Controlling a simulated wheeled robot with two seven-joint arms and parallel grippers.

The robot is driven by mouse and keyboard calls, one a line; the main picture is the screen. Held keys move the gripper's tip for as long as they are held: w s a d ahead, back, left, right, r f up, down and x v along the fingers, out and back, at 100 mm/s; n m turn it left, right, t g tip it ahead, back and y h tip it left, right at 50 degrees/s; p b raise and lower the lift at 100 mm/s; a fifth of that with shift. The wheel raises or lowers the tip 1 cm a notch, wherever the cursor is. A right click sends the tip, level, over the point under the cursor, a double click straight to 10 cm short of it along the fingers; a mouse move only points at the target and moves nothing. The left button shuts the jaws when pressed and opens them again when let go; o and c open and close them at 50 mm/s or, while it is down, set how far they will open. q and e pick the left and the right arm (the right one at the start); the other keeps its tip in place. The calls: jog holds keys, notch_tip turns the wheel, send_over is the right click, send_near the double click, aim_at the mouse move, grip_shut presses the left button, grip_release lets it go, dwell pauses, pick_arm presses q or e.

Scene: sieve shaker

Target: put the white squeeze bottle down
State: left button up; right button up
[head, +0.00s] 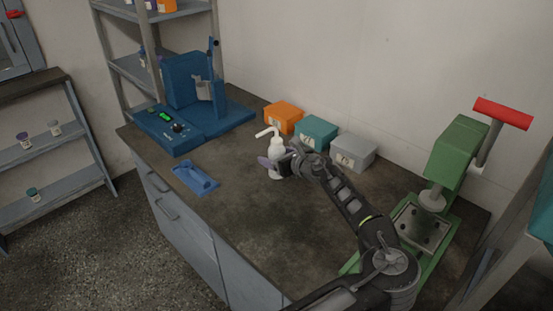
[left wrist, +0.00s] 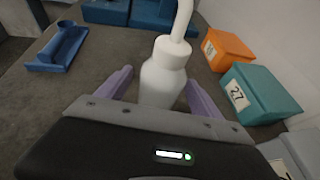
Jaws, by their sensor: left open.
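The white squeeze bottle (head: 276,152) stands upright on the dark counter, its bent spout pointing left in the head view. In the left wrist view the bottle (left wrist: 163,75) is between the two purple fingers of my left gripper (left wrist: 160,88). The fingers are open, with a gap visible on each side of the bottle. My left gripper (head: 273,163) also shows around the bottle in the head view. The bottle's lower part is partly hidden by the gripper. My right gripper is not in view.
A blue tray (head: 194,179) lies left of the bottle. A blue machine (head: 187,100) stands behind it. Orange (head: 284,117), teal (head: 316,133) and grey (head: 352,151) boxes line the wall. A green press (head: 455,155) stands at right. The front middle counter is clear.

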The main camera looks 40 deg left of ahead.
pick_arm(q)
grip_shut()
dwell(0.8)
